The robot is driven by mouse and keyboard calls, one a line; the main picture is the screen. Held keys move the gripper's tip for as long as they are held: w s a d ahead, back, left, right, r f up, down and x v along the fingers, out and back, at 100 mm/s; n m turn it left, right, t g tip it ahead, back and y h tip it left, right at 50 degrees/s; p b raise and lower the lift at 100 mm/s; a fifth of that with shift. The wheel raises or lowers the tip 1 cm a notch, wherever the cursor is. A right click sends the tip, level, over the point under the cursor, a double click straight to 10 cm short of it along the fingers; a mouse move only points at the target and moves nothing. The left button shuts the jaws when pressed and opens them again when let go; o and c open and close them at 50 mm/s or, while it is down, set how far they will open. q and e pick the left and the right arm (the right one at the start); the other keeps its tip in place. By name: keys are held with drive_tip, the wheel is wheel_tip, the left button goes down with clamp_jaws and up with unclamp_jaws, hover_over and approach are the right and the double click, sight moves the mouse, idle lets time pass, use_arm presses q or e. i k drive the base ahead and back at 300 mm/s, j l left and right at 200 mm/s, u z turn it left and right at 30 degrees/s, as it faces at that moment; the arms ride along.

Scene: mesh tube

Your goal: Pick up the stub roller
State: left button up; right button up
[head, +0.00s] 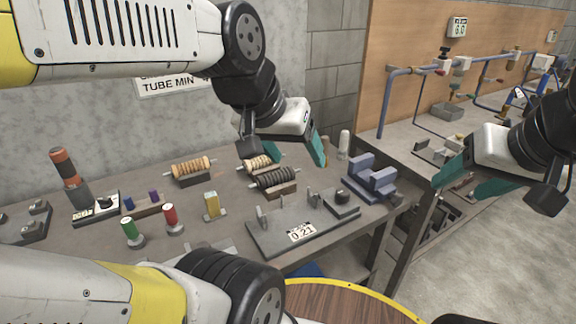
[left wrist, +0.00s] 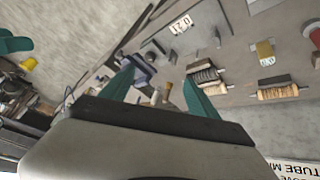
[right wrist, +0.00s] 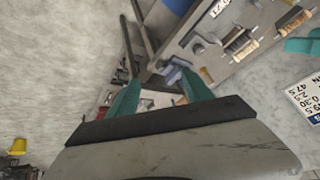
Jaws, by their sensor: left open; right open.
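Several ribbed rollers lie on the bench; I cannot tell for sure which is the stub roller. A short tan roller (head: 257,162) lies behind a dark ribbed roller (head: 276,178). A longer tan roller (head: 192,166) rests on a block to the left. The dark roller (left wrist: 204,74) and the longer tan roller (left wrist: 278,91) also show in the left wrist view. My left gripper (head: 293,152) is open and empty, above the bench near the short and dark rollers. My right gripper (head: 463,186) is open and empty at the right, off the bench's edge.
A grey fixture (head: 300,232) with a 0.21 display and a blue-grey V-block (head: 372,180) stand at the bench's right. Green (head: 131,231), red (head: 172,218) and yellow (head: 212,205) pieces stand in front. A second bench (head: 400,150) with pipework stands right.

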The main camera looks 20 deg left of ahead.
sight(263, 161)
drive_tip(key=i+l+u, duration=0.15)
drive_tip(key=l, duration=0.25)
drive_tip(key=i+l+u, duration=0.1)
drive_tip(key=i+l, duration=0.25)
drive_tip(key=u, duration=2.2)
